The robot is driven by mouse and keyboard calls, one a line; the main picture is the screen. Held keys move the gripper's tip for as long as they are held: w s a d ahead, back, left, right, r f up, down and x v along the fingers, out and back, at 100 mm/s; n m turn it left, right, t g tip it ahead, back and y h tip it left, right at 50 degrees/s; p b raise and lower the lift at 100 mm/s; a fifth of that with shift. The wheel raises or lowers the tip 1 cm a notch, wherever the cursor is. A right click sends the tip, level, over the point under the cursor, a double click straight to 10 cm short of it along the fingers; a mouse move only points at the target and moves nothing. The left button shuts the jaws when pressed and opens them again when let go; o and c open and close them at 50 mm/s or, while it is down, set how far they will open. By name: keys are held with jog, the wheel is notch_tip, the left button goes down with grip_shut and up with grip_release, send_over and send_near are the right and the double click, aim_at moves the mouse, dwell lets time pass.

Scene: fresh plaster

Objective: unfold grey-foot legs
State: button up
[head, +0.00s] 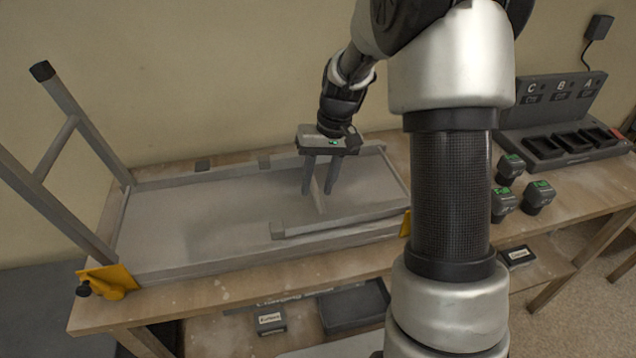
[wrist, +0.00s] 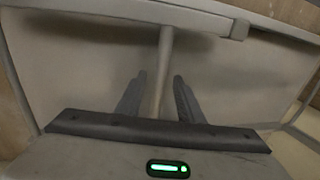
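An upturned folding platform (head: 190,215) lies on the workbench. Its left leg pair (head: 52,160), with a dark foot (head: 41,70), stands up from the panel. The grey-foot legs (head: 340,222) lie folded flat at the right, a grey foot (head: 278,230) at the near leg's end. Their crossbar (head: 319,200) runs between the two legs. My gripper (head: 318,190) points down over this crossbar, fingers apart. In the wrist view the crossbar (wrist: 163,65) passes between the fingers (wrist: 158,95), with a gap visible on each side.
Yellow brackets (head: 108,282) sit at the platform's near corners. Several battery packs (head: 538,196) and a charger (head: 560,140) stand on the bench to the right. A dark tray (head: 353,305) is on the shelf below. The wall is close behind.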

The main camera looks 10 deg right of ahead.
grip_shut()
